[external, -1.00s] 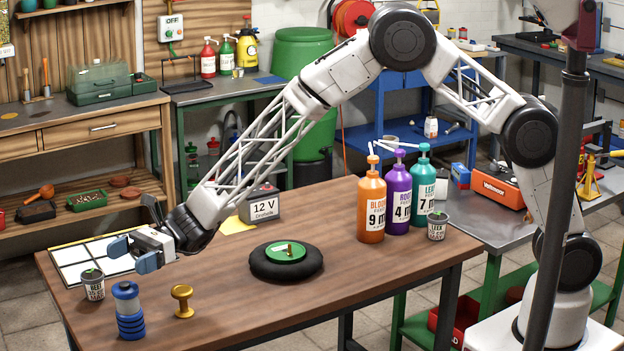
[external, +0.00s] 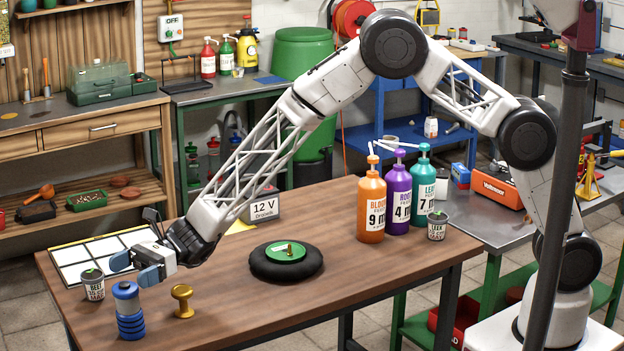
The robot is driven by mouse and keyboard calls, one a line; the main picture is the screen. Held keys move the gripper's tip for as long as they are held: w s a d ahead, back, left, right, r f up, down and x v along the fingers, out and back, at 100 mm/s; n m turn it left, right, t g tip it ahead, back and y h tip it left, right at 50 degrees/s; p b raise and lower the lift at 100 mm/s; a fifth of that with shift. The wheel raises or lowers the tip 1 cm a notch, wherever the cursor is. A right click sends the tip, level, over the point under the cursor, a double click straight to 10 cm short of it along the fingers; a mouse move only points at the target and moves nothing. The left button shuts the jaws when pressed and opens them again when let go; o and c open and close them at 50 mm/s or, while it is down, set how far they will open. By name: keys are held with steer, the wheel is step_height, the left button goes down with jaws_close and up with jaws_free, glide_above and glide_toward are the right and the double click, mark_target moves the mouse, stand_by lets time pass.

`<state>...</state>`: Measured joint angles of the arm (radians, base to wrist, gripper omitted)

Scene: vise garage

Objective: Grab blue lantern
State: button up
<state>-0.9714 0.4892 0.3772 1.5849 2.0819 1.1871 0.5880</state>
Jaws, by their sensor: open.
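The blue lantern (external: 129,311) stands upright at the near left corner of the wooden table. It has a blue cap, a clear middle and a ribbed blue base. My gripper (external: 136,269) is open, with blue fingertips, and appears just above and behind the lantern in the external view. Nothing is between its fingers that I can see. I cannot tell the exact gap between the fingers and the lantern's cap.
A small labelled pot (external: 93,285) stands left of the lantern, and a brass knob-shaped piece (external: 182,300) stands to its right. A white gridded panel (external: 75,263) lies behind. A black ring with a green disc (external: 286,262) sits mid-table. Pump bottles (external: 371,208) stand at the right.

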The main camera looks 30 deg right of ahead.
mark_target(114, 294)
step_height(114, 294, down, 4)
steer(key=shift+r, duration=0.2)
steer(key=shift+x, duration=0.95)
steer(key=shift+s+a+f, duration=0.1)
steer(key=shift+s+a, duration=0.05)
steer(key=shift+a, duration=0.35)
steer(key=c, duration=1.5)
